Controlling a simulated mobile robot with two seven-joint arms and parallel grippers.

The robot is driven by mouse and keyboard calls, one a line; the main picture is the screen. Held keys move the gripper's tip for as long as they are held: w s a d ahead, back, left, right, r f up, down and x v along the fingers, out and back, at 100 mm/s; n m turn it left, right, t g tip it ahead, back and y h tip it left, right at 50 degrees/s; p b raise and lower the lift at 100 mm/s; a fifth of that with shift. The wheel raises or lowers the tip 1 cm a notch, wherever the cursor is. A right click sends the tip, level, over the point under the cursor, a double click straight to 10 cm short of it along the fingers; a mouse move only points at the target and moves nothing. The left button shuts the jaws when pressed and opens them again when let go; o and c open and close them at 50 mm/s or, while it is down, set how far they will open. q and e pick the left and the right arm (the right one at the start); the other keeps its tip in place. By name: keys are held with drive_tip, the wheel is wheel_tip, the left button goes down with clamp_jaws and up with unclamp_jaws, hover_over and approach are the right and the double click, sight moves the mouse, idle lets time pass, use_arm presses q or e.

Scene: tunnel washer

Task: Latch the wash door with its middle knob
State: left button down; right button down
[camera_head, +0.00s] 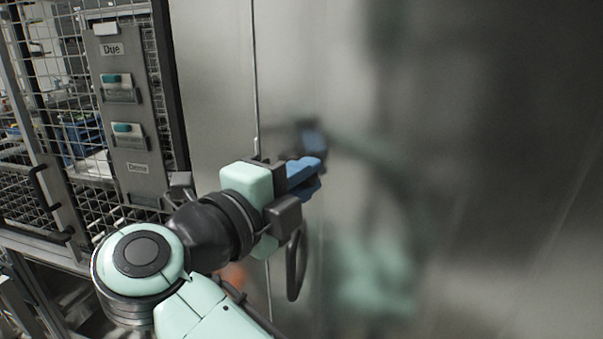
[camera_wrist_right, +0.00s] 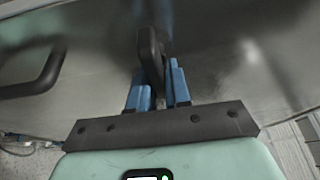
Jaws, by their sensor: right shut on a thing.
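The wash door is a large brushed-metal panel (camera_head: 450,150) that fills the right of the head view, with a vertical seam at its left. My right gripper (camera_head: 304,175) is at the panel, near the seam, with its blue fingers pointing to it. In the right wrist view my blue fingers (camera_wrist_right: 158,90) are on either side of a dark upright knob (camera_wrist_right: 150,55), shut on it. The knob is hidden behind the fingers in the head view. My left gripper is not in view.
A dark loop handle (camera_head: 296,265) stands off the panel just below my right gripper; it also shows at the left in the wrist view (camera_wrist_right: 45,78). A wire mesh cage (camera_head: 75,120) with a grey "Due" card holder (camera_head: 125,105) stands at the left.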

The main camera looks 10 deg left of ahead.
drive_tip(key=shift+m, duration=0.4)
drive_tip(key=c, duration=1.2)
unclamp_jaws()
drive_tip(key=shift+o, duration=0.2)
drive_tip(key=v, duration=1.3)
drive_tip(key=shift+s+a, duration=0.1)
